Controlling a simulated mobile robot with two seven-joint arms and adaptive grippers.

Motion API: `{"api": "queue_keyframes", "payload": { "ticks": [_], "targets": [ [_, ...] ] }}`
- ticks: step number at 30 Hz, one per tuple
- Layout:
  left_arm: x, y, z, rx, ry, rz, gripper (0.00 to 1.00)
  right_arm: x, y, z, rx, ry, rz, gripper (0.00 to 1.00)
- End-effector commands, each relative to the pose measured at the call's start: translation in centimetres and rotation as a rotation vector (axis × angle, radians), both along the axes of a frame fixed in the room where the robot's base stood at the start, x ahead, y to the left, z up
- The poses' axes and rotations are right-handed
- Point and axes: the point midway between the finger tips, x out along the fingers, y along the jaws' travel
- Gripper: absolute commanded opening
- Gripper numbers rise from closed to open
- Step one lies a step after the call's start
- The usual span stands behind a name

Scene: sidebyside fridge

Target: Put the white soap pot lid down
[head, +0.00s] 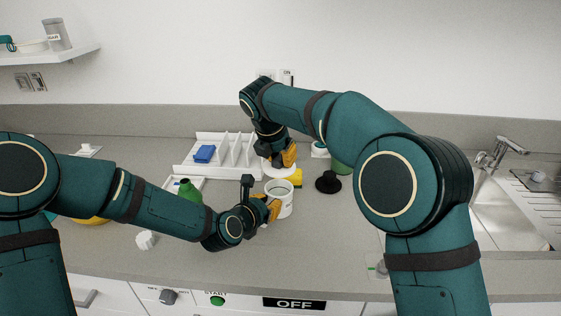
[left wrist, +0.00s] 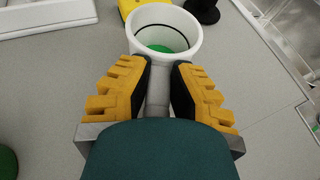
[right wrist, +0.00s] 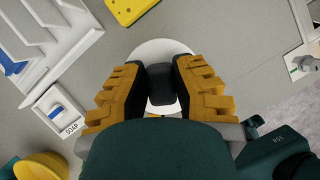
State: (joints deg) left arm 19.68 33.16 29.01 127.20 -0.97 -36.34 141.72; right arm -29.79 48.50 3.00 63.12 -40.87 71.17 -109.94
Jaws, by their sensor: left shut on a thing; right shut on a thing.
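The white soap pot lid (head: 272,171) is a round white disc with a dark knob. In the right wrist view the lid (right wrist: 150,50) lies beyond my right gripper (right wrist: 162,85), which is shut on the knob. In the head view my right gripper (head: 284,158) is just behind the white pot (head: 284,190). My left gripper (head: 272,209) is shut on the pot's handle. The left wrist view shows the pot (left wrist: 139,37) uncovered, with green inside, and my left gripper (left wrist: 161,90) around its handle. I cannot tell whether the lid touches the counter.
A white divided rack (head: 232,150) with a blue block (head: 205,153) stands behind left. A yellow sponge (head: 296,178) and a black stand (head: 328,182) are close right. A green bottle (head: 189,190) is left. A tray labelled SOAP (right wrist: 48,105) shows in the right wrist view.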

Motion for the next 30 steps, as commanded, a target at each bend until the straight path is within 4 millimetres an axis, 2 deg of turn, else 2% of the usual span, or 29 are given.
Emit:
{"api": "queue_keyframes", "payload": {
  "ticks": [14,18,23,30],
  "targets": [
    [0.0,0.1,-0.2,0.000,0.005,0.001,0.00,0.0,0.0,0.0,0.000,0.000,0.000,0.00],
    [0.0,0.1,-0.2,0.000,0.005,0.001,0.00,-0.4,-0.5,-0.2,-0.001,0.001,-0.038,0.00],
    [0.0,0.1,-0.2,0.000,0.005,0.001,0.00,-2.1,-2.7,-0.8,-0.002,0.002,-0.205,0.00],
    [0.0,0.1,-0.2,0.001,0.005,0.002,0.00,-6.8,-7.8,-2.3,-0.002,0.006,-0.620,0.00]
  ]
}}
